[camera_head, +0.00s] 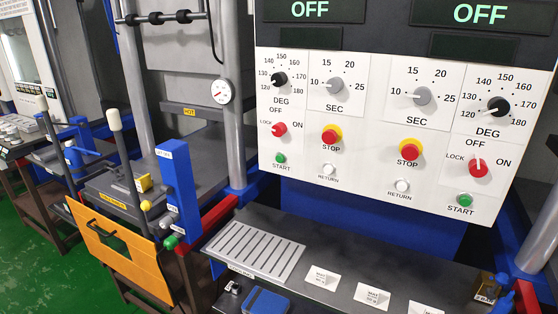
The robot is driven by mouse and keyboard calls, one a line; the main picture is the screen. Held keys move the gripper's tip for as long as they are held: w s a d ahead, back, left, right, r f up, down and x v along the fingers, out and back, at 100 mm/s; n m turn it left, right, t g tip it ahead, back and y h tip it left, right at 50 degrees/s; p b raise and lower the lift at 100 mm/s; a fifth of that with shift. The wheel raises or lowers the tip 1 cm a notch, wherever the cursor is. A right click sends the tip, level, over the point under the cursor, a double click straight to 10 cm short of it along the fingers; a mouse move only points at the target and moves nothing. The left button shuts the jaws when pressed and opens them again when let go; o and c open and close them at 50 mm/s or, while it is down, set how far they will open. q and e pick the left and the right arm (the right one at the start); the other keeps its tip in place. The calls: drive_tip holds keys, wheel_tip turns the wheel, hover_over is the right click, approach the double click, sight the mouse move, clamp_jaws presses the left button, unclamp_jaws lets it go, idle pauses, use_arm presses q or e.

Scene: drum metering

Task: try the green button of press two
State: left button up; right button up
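A white control panel (400,135) holds two mirrored sets of controls under two dark displays that both read OFF. The left set has a green START button (280,158), and the right set has another green START button (465,199). I see no press number on either set, so I cannot tell which is press two. A red lock switch (279,129) sits above the left button, and another red lock switch (478,166) sits above the right one. Neither gripper is in view.
Red STOP buttons on yellow collars (331,138) (409,152) and white RETURN buttons (328,169) sit between the START buttons. A dark shelf (330,255) below bears a slotted grey plate (254,250) and several cards. A blue post (178,190) and orange guard (112,250) stand left.

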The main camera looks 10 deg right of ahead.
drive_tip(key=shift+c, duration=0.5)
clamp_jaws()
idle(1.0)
